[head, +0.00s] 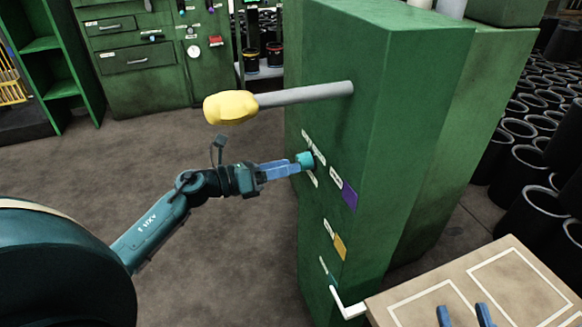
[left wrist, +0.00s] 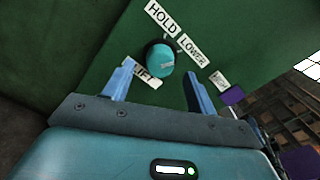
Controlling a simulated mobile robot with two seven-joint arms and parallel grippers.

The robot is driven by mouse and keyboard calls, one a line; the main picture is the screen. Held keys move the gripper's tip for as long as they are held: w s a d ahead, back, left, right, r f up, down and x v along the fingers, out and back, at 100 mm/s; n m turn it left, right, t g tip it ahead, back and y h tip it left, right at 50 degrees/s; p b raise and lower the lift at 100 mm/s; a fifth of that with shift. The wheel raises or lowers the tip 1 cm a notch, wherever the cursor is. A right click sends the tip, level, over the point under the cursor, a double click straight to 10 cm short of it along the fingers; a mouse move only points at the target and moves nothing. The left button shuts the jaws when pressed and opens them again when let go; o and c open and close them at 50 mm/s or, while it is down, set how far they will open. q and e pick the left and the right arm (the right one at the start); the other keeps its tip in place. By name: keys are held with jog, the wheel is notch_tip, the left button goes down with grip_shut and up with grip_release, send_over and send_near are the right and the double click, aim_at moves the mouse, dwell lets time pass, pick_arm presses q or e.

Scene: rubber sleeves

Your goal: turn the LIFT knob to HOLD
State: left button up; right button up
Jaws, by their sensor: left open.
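The LIFT knob (head: 306,159) is a small teal knob on the side of a tall green cabinet. It also shows in the left wrist view (left wrist: 160,57), with white labels HOLD (left wrist: 162,18), LOWER (left wrist: 193,49) and a partly hidden LIFT (left wrist: 143,74) around it. I cannot tell for sure which label the knob points to. My left gripper (head: 293,168) is open, its blue fingers spread at either side of the knob and seemingly not pressing on it. My right gripper (head: 465,315) shows only two parted blue fingertips above the board at the lower right.
A grey bar with a yellow end (head: 230,106) juts from the green cabinet (head: 400,130) above my left gripper. A purple tag (head: 349,194), a yellow tag (head: 340,246) and a white lever (head: 345,305) are lower on the cabinet. A light board (head: 500,268) stands at lower right.

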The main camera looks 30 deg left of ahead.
pick_arm(q)
jog(key=shift+x, duration=1.05)
jog(key=c, duration=1)
